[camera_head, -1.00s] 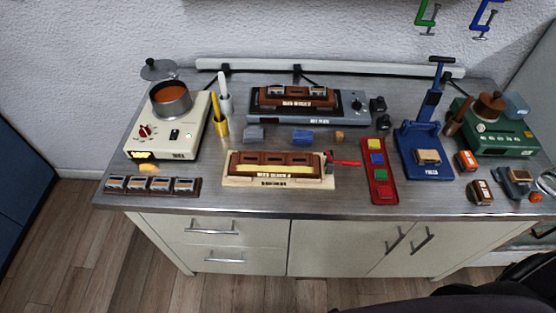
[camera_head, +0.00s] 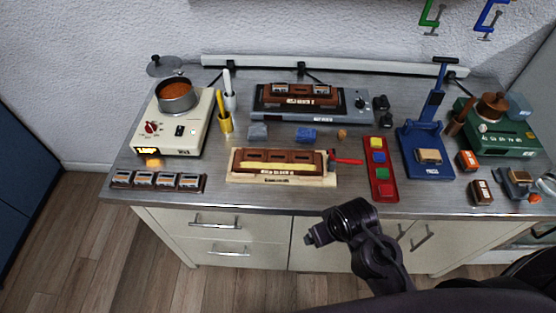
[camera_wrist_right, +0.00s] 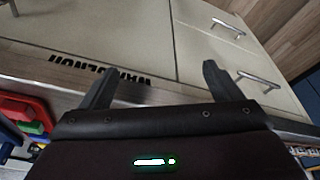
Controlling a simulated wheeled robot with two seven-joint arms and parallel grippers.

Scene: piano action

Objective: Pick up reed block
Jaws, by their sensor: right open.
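One long brown reed block (camera_head: 280,161) with a label and a yellow strip sits in the pale wooden cradle (camera_head: 240,179) at the front middle of the bench. A second similar brown block (camera_head: 300,99) sits on the grey machine (camera_head: 265,114) at the back. I cannot tell from the blurred labels which is meant. My right gripper (camera_head: 312,238) is in front of the bench's front edge, apart from both blocks. In the right wrist view its two fingers (camera_wrist_right: 160,68) are spread, with nothing between them. My left gripper is not in view.
A red-handled tool (camera_head: 347,158) lies at the cradle's right end. A red tray (camera_head: 379,193) with coloured blocks and a blue press (camera_head: 428,172) stand further right. A cream hotplate (camera_head: 180,146) with a pot stands left. The bench's front edge (camera_wrist_right: 60,95) crosses the wrist view.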

